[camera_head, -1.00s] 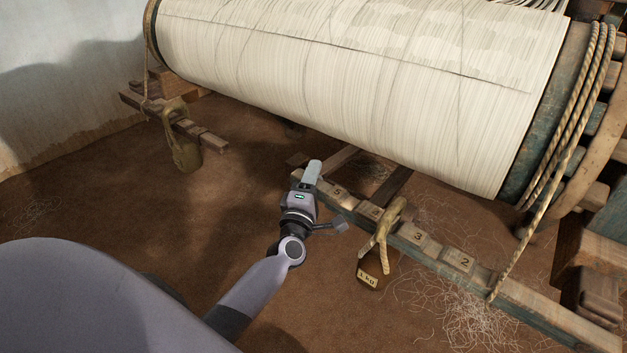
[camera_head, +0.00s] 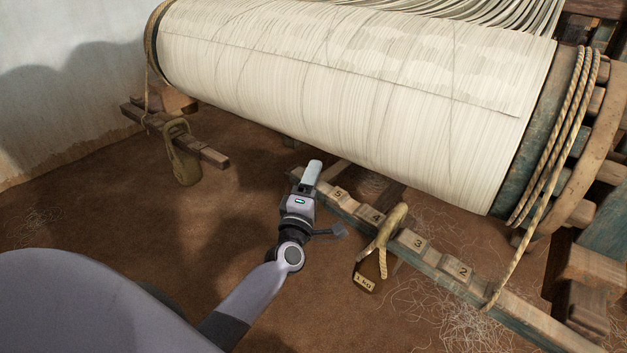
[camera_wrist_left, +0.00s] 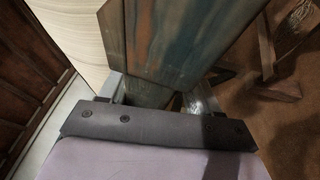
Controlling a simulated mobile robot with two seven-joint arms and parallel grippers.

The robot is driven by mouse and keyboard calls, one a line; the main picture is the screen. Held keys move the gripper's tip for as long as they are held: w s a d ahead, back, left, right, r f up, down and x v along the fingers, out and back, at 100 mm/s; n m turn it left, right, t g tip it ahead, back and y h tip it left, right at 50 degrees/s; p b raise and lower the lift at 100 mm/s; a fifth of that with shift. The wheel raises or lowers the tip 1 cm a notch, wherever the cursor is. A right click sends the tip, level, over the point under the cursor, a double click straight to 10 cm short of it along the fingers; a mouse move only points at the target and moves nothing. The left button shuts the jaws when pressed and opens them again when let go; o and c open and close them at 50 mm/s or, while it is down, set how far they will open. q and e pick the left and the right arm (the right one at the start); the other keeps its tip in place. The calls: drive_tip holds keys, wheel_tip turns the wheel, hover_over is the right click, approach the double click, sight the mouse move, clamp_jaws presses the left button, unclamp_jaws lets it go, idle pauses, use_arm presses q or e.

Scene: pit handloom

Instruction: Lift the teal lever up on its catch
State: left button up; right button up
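The teal lever (camera_head: 526,318) is a long, worn beam with numbered wooden blocks. It slants from lower right up to the left below the cloth roll. A brass-coloured weight marked 1 kg (camera_head: 367,278) hangs from it by a hook near block 4. My left gripper (camera_head: 313,173) is at the lever's far left end, past block 5. In the left wrist view a weathered teal board (camera_wrist_left: 180,35) runs between the two fingers, with a dark gap beside the right finger, so the gripper looks open around it. The catch cannot be made out. My right gripper is out of view.
The large cloth roll (camera_head: 350,95) lies above and behind the lever. A rope (camera_head: 520,245) runs down from its right end to the lever. A second weight (camera_head: 183,160) hangs from a wooden bar at the left. Loose threads lie on the earth floor, lower right.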

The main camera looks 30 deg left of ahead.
use_arm(q)
drive_tip(key=v, duration=0.7)
drive_tip(key=shift+p, duration=0.45)
drive_tip(key=shift+s, duration=0.1)
drive_tip(key=shift+c, duration=0.2)
